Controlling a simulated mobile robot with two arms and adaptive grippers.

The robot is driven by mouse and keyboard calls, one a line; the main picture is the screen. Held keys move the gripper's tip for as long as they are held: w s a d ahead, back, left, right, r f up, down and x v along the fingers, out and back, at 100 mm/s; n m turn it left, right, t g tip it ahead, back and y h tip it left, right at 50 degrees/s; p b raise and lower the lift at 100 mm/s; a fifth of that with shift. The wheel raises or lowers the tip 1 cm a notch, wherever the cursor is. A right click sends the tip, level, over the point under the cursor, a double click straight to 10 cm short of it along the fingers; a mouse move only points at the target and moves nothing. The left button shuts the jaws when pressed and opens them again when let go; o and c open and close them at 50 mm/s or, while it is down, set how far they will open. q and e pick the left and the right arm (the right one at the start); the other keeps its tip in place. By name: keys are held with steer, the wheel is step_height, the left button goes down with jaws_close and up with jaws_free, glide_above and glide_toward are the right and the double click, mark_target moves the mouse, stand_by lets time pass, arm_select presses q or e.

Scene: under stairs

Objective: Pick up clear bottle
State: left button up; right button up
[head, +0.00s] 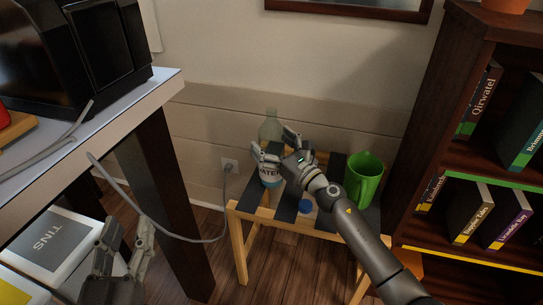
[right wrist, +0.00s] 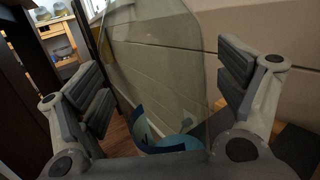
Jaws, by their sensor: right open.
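The clear bottle (head: 271,130) stands upright on a small slatted wooden table (head: 241,211). Its label with the letters "WATER" shows below my right gripper. My right gripper (head: 272,145) is open, with its fingers on either side of the bottle. In the right wrist view the clear bottle (right wrist: 160,75) fills the space between the two open fingers, and its blue label shows at the bottom. I cannot tell whether either finger touches it. My left gripper (head: 124,250) hangs low at the left, away from the table, with its fingers apart and nothing visible between them.
A green mug (head: 363,180) and a blue cap-like object (head: 305,206) are on the small table, right of the bottle. A bookshelf (head: 465,150) stands at the right. A desk (head: 90,150) with a black machine is at the left. A grey cable (head: 180,238) runs to a wall socket.

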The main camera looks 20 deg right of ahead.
steer(key=shift+c, duration=0.5)
steer(key=c, duration=1.2)
steer(key=shift+r, duration=0.1)
